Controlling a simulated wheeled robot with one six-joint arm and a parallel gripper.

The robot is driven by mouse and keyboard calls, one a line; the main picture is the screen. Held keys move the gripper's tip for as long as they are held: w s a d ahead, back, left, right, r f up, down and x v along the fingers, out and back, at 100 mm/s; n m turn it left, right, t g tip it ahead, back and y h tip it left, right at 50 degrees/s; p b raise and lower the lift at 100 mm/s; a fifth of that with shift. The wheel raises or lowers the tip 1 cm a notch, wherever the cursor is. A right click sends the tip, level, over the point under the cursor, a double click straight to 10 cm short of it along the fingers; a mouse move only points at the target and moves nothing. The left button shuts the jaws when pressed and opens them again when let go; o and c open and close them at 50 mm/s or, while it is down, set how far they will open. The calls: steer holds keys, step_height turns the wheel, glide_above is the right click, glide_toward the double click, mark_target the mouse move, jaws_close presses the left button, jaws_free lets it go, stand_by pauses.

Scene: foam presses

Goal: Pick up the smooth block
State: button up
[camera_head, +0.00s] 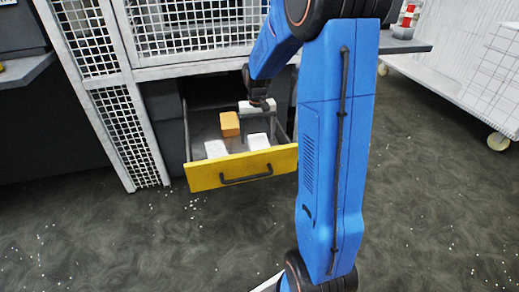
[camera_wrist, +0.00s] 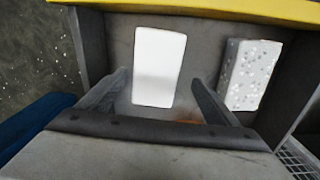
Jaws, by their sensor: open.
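The smooth block (camera_wrist: 158,67) is plain white and lies flat on the drawer floor. It appears to be the front right white block (camera_head: 258,141) in the head view. My gripper (camera_wrist: 158,88) is open and empty. In the wrist view its two fingers flank the near part of the smooth block in the picture, with no contact visible. In the head view my gripper (camera_head: 259,101) hangs over the back right of the drawer, behind that block. The fingertips are hard to make out there.
The open drawer (camera_head: 240,170) has a yellow front and dark side walls. A speckled white block (camera_wrist: 250,75) lies beside the smooth one, apparently the front left block (camera_head: 215,148). An orange block (camera_head: 230,124) and another pale block (camera_head: 246,107) lie farther back.

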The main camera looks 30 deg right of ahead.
mark_target(260, 144)
steer(key=shift+s+d+f, duration=0.15)
steer(key=shift+f, duration=1.15)
steer(key=shift+s+d+f, duration=0.1)
steer(key=shift+d+f, duration=0.05)
steer(key=shift+f, duration=1.15)
steer(key=shift+c, duration=0.6)
steer(key=c, duration=1)
